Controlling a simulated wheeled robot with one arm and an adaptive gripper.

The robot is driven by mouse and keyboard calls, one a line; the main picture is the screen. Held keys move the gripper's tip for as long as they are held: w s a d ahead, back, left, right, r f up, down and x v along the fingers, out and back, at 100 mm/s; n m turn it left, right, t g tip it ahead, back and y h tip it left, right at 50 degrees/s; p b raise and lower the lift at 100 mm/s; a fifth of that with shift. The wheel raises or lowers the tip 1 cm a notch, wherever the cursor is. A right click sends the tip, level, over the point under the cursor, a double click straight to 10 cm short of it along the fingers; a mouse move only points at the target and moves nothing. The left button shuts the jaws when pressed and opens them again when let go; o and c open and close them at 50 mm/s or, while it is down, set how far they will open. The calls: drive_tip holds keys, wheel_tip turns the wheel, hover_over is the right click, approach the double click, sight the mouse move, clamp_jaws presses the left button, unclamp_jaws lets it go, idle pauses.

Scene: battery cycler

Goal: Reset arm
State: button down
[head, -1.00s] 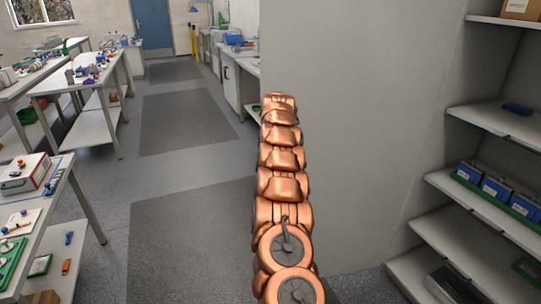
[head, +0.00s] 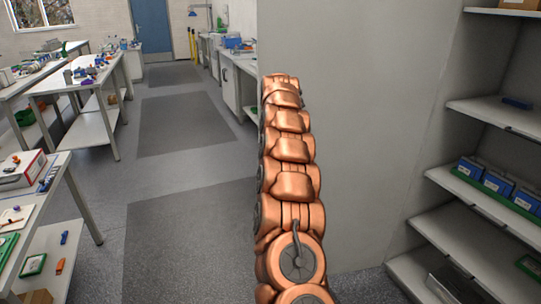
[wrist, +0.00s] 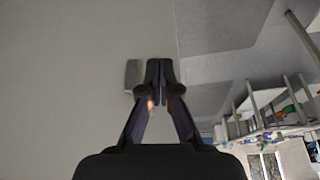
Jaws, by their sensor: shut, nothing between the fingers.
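My copper-coloured arm (head: 291,148) stands up in the middle of the head view, in front of a plain grey wall panel. The end of the arm is at the top of this column, and the gripper cannot be made out there. In the wrist view my gripper (wrist: 158,72) shows from behind, with its dark fingers together and nothing between them. A pale wall surface lies beyond the fingers on the left and the grey floor on the right.
The wall panel (head: 365,150) stands close beside my arm. Shelves (head: 455,192) at the right hold blue boxes (head: 497,181) in a green tray. Workbenches (head: 75,85) with small items line the left. An open aisle with dark floor mats (head: 185,125) leads to a blue door (head: 152,30).

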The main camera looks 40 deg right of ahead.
drive_tip(key=b+v, duration=0.1)
drive_tip(key=v, duration=0.5)
drive_tip(key=s+a+r+n+y, duration=0.1)
drive_tip(key=s+a, duration=0.1)
drive_tip(key=a, duration=0.6)
drive_tip(key=s+a+r+n+y, duration=0.1)
drive_tip(key=s+a+n, duration=0.15)
drive_tip(key=a, duration=0.65)
drive_tip(key=s+a+f+n+g, duration=0.1)
drive_tip(key=s+a+g, duration=0.1)
drive_tip(key=s+a, duration=0.95)
drive_tip(key=s+a+f+g, duration=0.1)
drive_tip(key=s+a+f, duration=0.2)
drive_tip(key=s, duration=0.7)
drive_tip(key=s+a+f+n+g, duration=0.1)
drive_tip(key=s+a+f, duration=0.2)
drive_tip(key=s, duration=0.7)
drive_tip(key=s+a+f+g, duration=0.1)
drive_tip(key=s+a+f, duration=0.2)
drive_tip(key=s, duration=0.8)
wheel_tip(320, 180, down, 2)
drive_tip(key=shift+a+f+g+p, duration=0.1)
drive_tip(key=shift+a+g+p, duration=0.2)
drive_tip(key=shift+a+p, duration=0.1)
drive_tip(key=shift+s, duration=0.15)
